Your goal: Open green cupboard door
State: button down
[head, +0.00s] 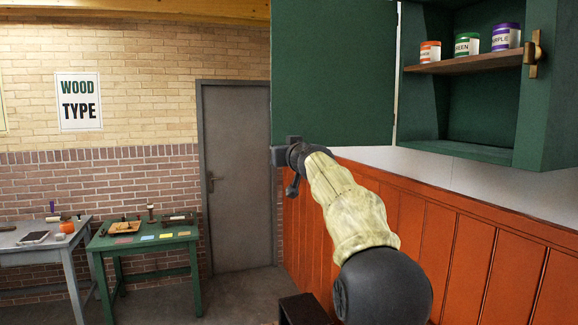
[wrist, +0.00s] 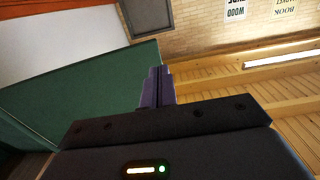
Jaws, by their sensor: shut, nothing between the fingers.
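The green cupboard (head: 477,110) hangs on the wall at the right of the head view, with its inside and shelf in sight. Its green door (head: 335,75) stands swung out to the left, wide open. The door also shows as a green panel in the wrist view (wrist: 90,95). My gripper (head: 278,156) is at the lower left corner of the door. In the wrist view its fingers (wrist: 158,88) are together and empty, beside the door's edge. I cannot tell whether they touch the door.
Orange, green and purple labelled cans (head: 466,44) stand on the cupboard shelf. Orange panelling (head: 450,240) runs below. A green table (head: 150,243) and a grey table (head: 45,250) stand at the left, near a grey room door (head: 237,170).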

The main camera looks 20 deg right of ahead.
jog(key=s+a+b, duration=0.1)
jog(key=s+b, duration=0.1)
jog(key=s, duration=0.3)
jog(key=s+a+f+g, duration=0.2)
jog(key=s+f, duration=0.1)
jog(key=f, duration=0.6)
jog(key=s+a+f+g, duration=0.1)
jog(key=s+f+g, duration=0.2)
jog(key=f, duration=0.6)
jog(key=s+a+f+g, duration=0.2)
jog(key=f, duration=0.8)
jog(key=s+a+f+g, duration=0.1)
jog(key=s+f+g, duration=0.3)
jog(key=s+f, duration=0.7)
jog(key=s+a+f+g+h, duration=0.1)
jog(key=s+f+g, duration=0.3)
jog(key=s+f, duration=0.7)
jog(key=s, duration=0.6)
jog(key=shift+f+m, duration=0.15)
jog(key=shift+m, duration=0.15)
